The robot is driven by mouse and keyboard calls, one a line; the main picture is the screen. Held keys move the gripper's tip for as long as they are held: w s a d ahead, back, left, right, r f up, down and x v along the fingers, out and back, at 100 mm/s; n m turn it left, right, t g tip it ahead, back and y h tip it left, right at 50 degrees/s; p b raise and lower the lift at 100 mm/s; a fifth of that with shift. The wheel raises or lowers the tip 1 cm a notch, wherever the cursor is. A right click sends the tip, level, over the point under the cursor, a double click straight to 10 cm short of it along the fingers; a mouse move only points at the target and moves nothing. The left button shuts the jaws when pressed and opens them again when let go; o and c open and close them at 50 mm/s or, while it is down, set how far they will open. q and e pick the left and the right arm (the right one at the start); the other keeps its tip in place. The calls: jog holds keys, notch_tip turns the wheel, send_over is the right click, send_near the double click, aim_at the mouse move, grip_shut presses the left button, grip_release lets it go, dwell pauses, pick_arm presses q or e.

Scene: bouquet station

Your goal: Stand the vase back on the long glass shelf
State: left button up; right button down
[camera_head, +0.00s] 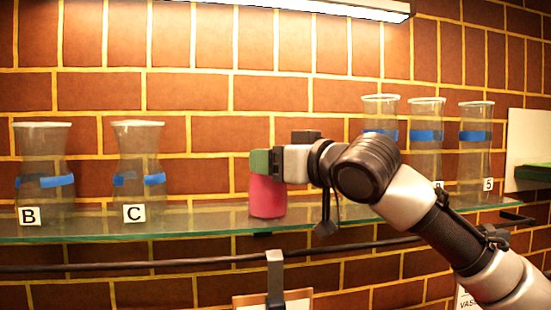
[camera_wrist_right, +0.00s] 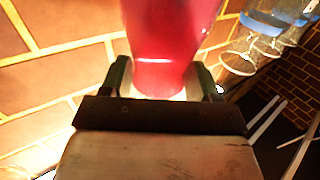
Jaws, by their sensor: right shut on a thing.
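The vase is a pink-red one, and its lower part (camera_head: 267,197) shows in the head view below my right gripper (camera_head: 266,163). The gripper is shut on it and hides its upper part. The vase looks upright, its bottom at the long glass shelf (camera_head: 215,222); I cannot tell whether it touches the glass. In the right wrist view the vase (camera_wrist_right: 168,35) fills the space between the two fingers of my right gripper (camera_wrist_right: 163,78). My left gripper is not in view.
Clear glass vases with blue bands, labelled B (camera_head: 42,195) and C (camera_head: 136,190), stand left on the shelf. Three similar vases (camera_head: 426,115) stand right, partly behind my arm. A dark rail (camera_head: 180,262) with a hook (camera_head: 275,275) runs below. The shelf between C and the held vase is free.

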jog(key=shift+s+a, duration=0.1)
jog(key=shift+s, duration=0.05)
jog(key=shift+c, duration=1.2)
grip_release()
jog(key=shift+f, duration=0.15)
jog(key=b+v, duration=0.3)
jog(key=v, duration=0.9)
jog(key=shift+r+b, duration=0.25)
jog(key=shift+b, duration=0.1)
jog(key=shift+f, duration=0.1)
